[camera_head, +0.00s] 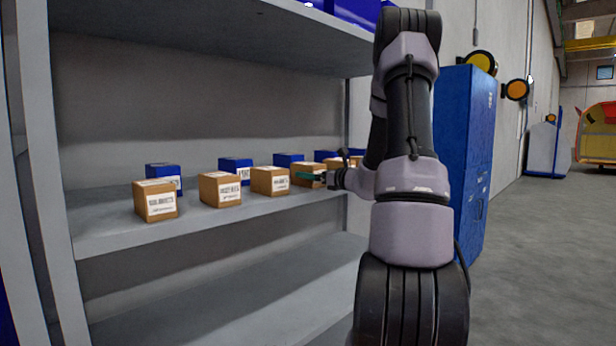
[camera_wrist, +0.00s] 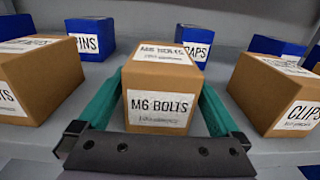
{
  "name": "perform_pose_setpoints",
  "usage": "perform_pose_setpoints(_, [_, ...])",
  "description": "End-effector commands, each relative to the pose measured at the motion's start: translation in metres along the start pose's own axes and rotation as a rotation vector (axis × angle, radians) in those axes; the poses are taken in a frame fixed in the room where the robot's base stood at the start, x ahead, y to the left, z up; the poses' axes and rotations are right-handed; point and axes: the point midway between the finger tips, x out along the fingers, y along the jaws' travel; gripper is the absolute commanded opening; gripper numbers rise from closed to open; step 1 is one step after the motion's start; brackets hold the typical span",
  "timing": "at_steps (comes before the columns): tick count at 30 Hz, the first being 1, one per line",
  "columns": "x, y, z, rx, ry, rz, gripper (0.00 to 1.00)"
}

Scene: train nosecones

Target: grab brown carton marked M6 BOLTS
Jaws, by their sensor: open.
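The brown carton marked M6 BOLTS (camera_wrist: 160,85) stands upright on the shelf, in the middle of the wrist view, with its white label facing me. My gripper (camera_wrist: 155,95) is open, with one green finger on each side of the carton. I cannot tell whether the fingers touch its sides. In the head view my gripper (camera_head: 308,176) reaches in from the right at a brown carton (camera_head: 306,170) in the front row. Its fingers partly cover that carton, and its label cannot be read there.
A brown carton (camera_wrist: 40,75) stands close on the left and the CLIPS carton (camera_wrist: 275,90) on the right. Blue boxes marked PINS (camera_wrist: 92,36) and CAPS (camera_wrist: 193,42) stand behind. The grey shelf (camera_head: 110,235) has another shelf above. A blue cabinet (camera_head: 468,150) stands right of the shelving.

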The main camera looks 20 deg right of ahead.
Motion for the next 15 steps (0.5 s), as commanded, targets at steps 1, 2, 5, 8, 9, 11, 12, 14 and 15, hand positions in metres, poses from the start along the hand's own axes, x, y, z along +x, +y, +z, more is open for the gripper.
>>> perform_pose_setpoints(1, [0.008, 0.000, 0.001, 0.000, -0.002, 0.001, 1.00])
perform_pose_setpoints(2, [0.011, 0.000, 0.000, 0.000, -0.001, 0.001, 1.00])
perform_pose_setpoints(5, [0.019, 0.000, 0.000, 0.001, -0.001, 0.000, 1.00])
perform_pose_setpoints(8, [0.022, 0.000, 0.000, 0.000, -0.001, -0.001, 1.00])
perform_pose_setpoints(9, [0.022, 0.000, 0.000, 0.000, -0.001, -0.001, 1.00])
perform_pose_setpoints(11, [0.021, 0.000, 0.000, 0.000, 0.000, -0.001, 1.00])
perform_pose_setpoints(12, [0.021, 0.000, 0.000, 0.000, -0.001, -0.001, 1.00])
perform_pose_setpoints(14, [0.021, 0.000, 0.000, 0.000, 0.000, 0.000, 0.81])
perform_pose_setpoints(15, [0.021, 0.000, 0.000, 0.000, 0.000, -0.001, 0.66])
